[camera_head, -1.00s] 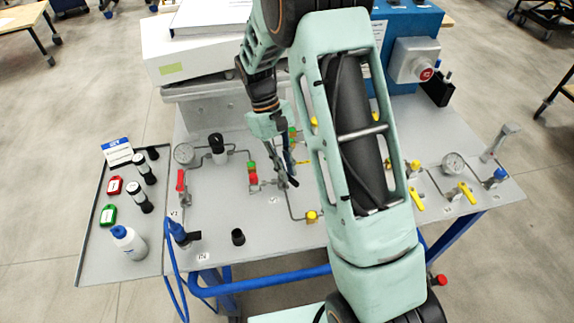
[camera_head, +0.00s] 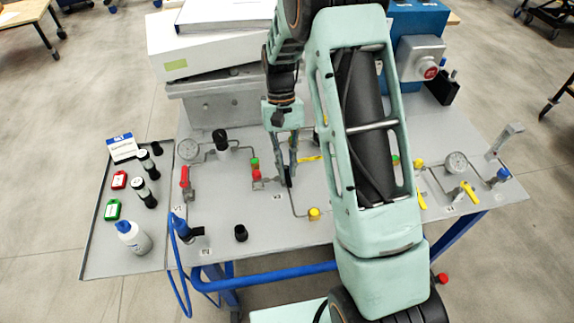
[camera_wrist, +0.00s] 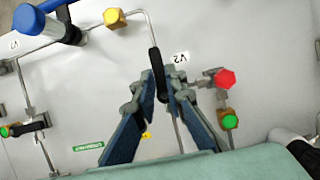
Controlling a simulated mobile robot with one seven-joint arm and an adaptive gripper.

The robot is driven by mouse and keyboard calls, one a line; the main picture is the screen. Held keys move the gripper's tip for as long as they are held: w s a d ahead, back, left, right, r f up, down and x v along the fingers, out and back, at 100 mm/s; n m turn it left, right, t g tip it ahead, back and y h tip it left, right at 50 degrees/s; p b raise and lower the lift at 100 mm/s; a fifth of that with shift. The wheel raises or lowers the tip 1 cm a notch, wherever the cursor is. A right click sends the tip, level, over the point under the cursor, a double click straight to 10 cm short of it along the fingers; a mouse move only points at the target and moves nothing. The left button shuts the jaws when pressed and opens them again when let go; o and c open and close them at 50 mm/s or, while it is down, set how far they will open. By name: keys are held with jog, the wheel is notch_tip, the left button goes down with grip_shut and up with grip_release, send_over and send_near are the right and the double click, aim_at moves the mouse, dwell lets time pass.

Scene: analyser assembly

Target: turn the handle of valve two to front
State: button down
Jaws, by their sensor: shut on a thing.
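Valve two's black handle (camera_wrist: 158,75) stands beside the V2 label (camera_wrist: 181,58) in the wrist view. Its long bar lies nearly along the picture's vertical, its upper end tilted slightly left. My gripper (camera_wrist: 162,90) is shut on the handle, with one finger on each side. In the head view my gripper (camera_head: 287,168) reaches down to the panel from the back. The black handle (camera_head: 289,176) shows between its fingertips, its end pointing to the front. The V2 label (camera_head: 277,197) lies in front of it. The valve body is mostly hidden by my fingers.
A red cap (camera_wrist: 224,78) and a green cap (camera_wrist: 231,120) stand close beside the gripper. A yellow cap (camera_head: 313,214) is at the front right of it. My arm covers the panel's middle right.

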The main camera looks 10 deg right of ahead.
dwell(0.3)
jog(key=c, duration=2)
grip_release()
jog(key=shift+o, duration=0.2)
jog(key=v, duration=1.2)
jog(key=shift+r, duration=0.1)
